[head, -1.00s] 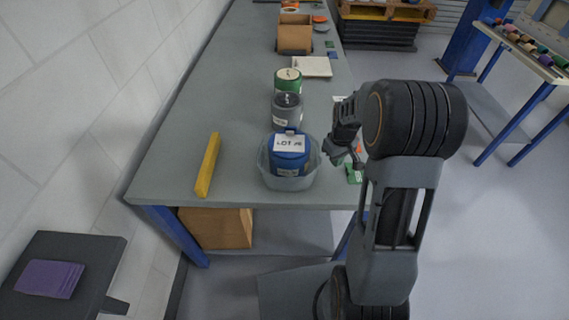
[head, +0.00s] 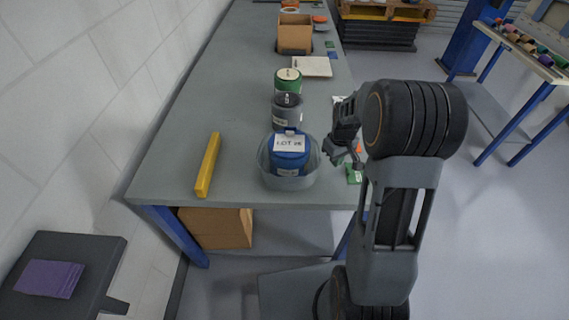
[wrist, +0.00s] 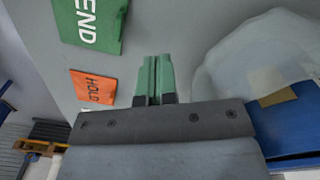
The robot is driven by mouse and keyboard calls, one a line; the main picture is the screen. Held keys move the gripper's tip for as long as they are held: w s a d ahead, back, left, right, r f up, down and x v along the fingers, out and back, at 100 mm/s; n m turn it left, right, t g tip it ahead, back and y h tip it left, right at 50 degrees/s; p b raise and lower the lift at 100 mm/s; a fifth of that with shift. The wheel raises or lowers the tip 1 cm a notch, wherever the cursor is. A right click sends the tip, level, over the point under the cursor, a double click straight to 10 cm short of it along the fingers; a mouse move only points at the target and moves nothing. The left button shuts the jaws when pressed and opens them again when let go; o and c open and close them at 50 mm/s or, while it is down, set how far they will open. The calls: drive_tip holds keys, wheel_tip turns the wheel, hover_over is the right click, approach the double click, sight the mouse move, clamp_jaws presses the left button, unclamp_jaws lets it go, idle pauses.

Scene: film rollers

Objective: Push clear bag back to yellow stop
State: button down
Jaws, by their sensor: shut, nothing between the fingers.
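The clear bag (head: 268,174) stands near the front end of the grey bench, around a blue roller with a white "LOT" label (head: 290,143). In the wrist view the bag (wrist: 230,60) shows as a pale see-through shape at the right. The yellow stop (head: 208,165) is a long bar lying on the bench to the left of the bag, with bare bench between them. My gripper (head: 332,154) is just right of the bag, low over the bench. In the wrist view its green fingertips (wrist: 155,62) are together and empty. I cannot tell whether they touch the bag.
Grey (head: 287,112) and green (head: 288,81) rollers stand behind the bag. A green card (wrist: 92,22) and an orange "HOLD" card (wrist: 94,87) lie beside my gripper. A white pad (head: 311,66) and cardboard box (head: 295,35) sit farther back.

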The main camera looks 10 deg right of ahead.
drive_tip(key=shift+a, duration=0.1)
drive_tip(key=shift+w+a+p, duration=0.15)
drive_tip(key=shift+w+a, duration=0.5)
drive_tip(key=shift+a, duration=2.45)
drive_tip(key=shift+w+a+p, duration=0.1)
drive_tip(key=shift+w+a, duration=0.55)
drive_tip(key=shift+a, duration=2.5)
drive_tip(key=shift+w+a+p, duration=0.15)
drive_tip(key=shift+w+a, duration=0.5)
drive_tip(key=shift+a, duration=2.45)
drive_tip(key=shift+d, duration=0.2)
drive_tip(key=shift+s+d, duration=0.2)
drive_tip(key=shift+d, duration=0.7)
drive_tip(key=shift+s+d, duration=0.2)
drive_tip(key=shift+d, duration=0.7)
